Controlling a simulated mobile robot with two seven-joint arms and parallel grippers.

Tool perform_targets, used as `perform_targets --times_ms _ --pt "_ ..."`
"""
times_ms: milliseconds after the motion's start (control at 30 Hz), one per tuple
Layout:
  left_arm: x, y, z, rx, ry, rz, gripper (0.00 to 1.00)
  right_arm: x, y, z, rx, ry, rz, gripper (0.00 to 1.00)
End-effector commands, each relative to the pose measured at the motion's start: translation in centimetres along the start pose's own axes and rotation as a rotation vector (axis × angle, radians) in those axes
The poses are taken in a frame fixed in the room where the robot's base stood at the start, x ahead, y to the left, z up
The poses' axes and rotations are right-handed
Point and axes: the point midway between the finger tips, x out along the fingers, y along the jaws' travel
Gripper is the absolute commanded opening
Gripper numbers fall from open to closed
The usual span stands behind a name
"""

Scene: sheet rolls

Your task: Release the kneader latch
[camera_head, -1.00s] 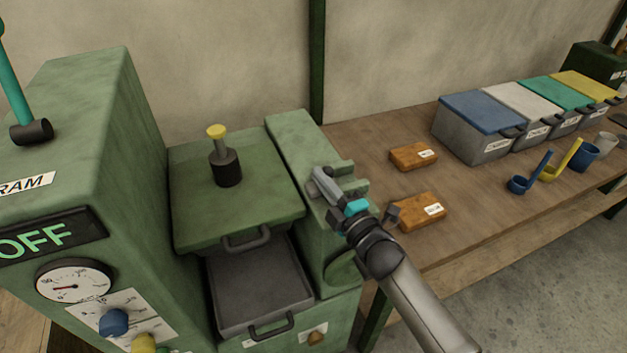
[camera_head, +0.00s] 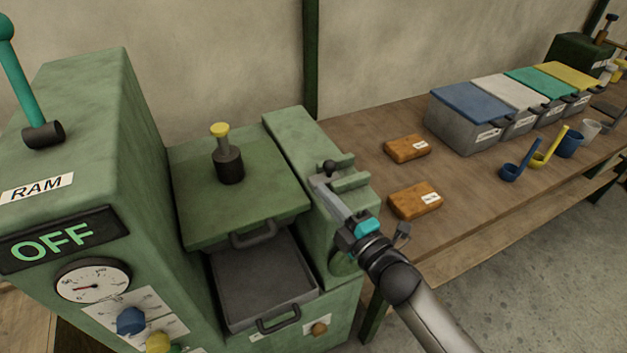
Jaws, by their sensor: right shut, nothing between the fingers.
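The kneader is the green machine with a square green lid (camera_head: 270,196) and a grey tray (camera_head: 262,280) below it. On its right-hand ledge, green brackets (camera_head: 350,181) hold what looks like the latch, with a small dark round knob (camera_head: 330,166) at its end. My right gripper (camera_head: 321,186) is over the ledge, its fingers shut and empty, with the tips just on the near side of the knob. I cannot tell whether they touch it. The fingers hide part of the latch. My left gripper is out of view.
A tall green housing with an OFF panel (camera_head: 62,240), gauge (camera_head: 92,282) and teal RAM lever (camera_head: 20,90) stands at the left. The wooden bench holds two orange-brown blocks (camera_head: 408,148) (camera_head: 415,199), lidded bins (camera_head: 465,120) and scoops (camera_head: 510,172).

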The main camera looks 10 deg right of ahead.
Motion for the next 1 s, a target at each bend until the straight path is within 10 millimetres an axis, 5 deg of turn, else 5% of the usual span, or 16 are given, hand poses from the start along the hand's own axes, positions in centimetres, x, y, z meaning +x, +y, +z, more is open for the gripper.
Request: perform_targets --times_ms 300,1000 --pt "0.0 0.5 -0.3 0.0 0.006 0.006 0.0 -2.7 0.0 0.0 0.0 0.001 0.001 0.0" --pt "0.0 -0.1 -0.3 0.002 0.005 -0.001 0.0 -3.0 0.0 0.3 0.035 -0.034 -0.012 0.0"
